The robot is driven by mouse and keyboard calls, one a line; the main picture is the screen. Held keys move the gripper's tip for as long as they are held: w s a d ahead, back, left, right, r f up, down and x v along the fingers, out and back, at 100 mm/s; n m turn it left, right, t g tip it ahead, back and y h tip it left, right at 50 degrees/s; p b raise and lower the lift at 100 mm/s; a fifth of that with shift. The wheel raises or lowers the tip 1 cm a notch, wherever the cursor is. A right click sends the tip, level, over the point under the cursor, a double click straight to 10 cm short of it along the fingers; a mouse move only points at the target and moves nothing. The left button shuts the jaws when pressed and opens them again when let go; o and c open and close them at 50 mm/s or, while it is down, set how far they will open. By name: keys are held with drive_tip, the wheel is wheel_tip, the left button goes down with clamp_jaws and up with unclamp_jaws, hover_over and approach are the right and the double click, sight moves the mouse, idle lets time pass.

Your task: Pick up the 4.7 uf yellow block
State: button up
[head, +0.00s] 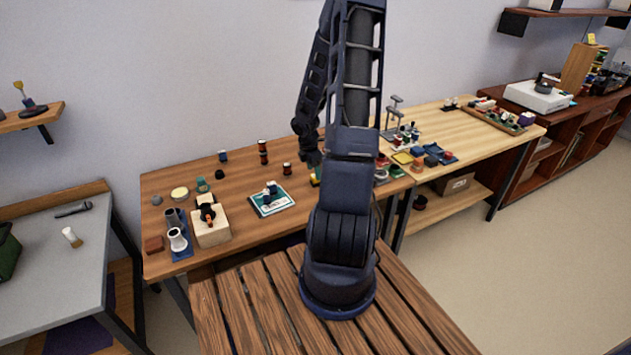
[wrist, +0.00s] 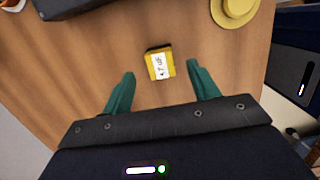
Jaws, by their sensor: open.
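The yellow block (wrist: 160,64) shows in the wrist view, with a white label that reads 4.7 uF. It lies on the brown wooden table, ahead of and between my gripper's fingers. My gripper (wrist: 161,85) is open, with two green fingers spread apart and nothing between their tips. In the head view a small bit of yellow (head: 315,180) shows beside my arm, just below my gripper (head: 311,160); my arm hides the area to its right.
A yellow round piece (wrist: 236,10) and a dark object (wrist: 75,5) lie beyond the block. In the head view a white-and-teal board (head: 272,203) lies to the left. Small cylinders (head: 263,152) stand behind. The wood around the block is bare.

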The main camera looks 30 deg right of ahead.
drive_tip(key=shift+s+d+f, duration=0.1)
drive_tip(key=shift+d+f, duration=0.1)
drive_tip(key=shift+f, duration=0.95)
drive_tip(key=shift+d+f, duration=0.2)
drive_tip(key=shift+f, duration=0.95)
drive_tip(key=c, duration=1.1)
drive_tip(key=shift+o, duration=0.2)
drive_tip(key=shift+r, duration=0.1)
